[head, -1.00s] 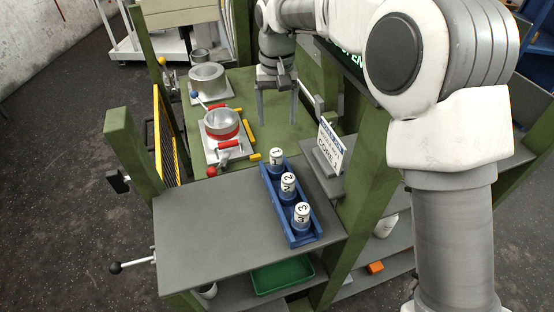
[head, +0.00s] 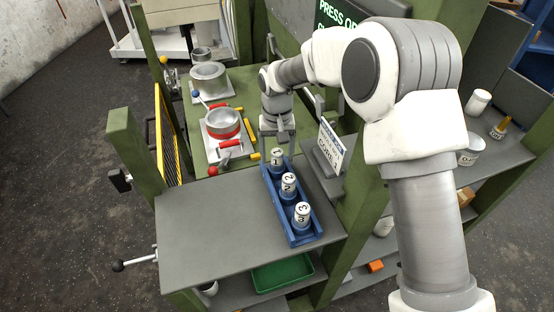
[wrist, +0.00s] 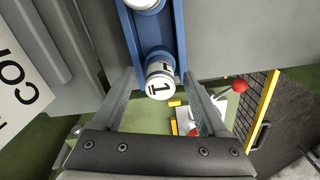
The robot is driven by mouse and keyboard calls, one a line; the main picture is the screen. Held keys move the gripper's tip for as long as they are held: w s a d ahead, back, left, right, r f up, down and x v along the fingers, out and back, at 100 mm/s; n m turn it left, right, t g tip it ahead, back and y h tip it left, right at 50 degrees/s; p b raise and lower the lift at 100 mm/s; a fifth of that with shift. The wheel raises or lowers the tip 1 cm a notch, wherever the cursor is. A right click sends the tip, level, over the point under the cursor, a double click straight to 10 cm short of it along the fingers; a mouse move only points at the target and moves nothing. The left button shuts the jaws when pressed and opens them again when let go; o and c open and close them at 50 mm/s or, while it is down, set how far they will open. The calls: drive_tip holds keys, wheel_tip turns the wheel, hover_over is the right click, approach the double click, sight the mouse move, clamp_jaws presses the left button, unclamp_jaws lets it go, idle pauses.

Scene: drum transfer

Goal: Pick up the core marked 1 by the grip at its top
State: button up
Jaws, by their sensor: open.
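The core marked 1 (head: 276,157) stands upright in the far end of a blue rack (head: 307,236), with the core marked 2 (head: 288,183) and the core marked 3 (head: 302,213) in a row nearer the front. My gripper (head: 277,146) is open and empty, just behind and above core 1. In the wrist view, core 1 (wrist: 160,80) shows its white top with the number, between the two open fingers and ahead of them. I cannot tell its exact gap to the fingers. Its lower body is hidden by the rack.
A sign on a stand (head: 330,147) is close to the right of the rack. Left of my gripper is a metal drum with a red band (head: 222,123) and a red-knobbed lever (head: 213,171). The grey shelf top (head: 210,225) left of the rack is clear.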

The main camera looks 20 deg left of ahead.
clamp_jaws()
idle(0.3)
drive_tip(key=shift+r, duration=0.1)
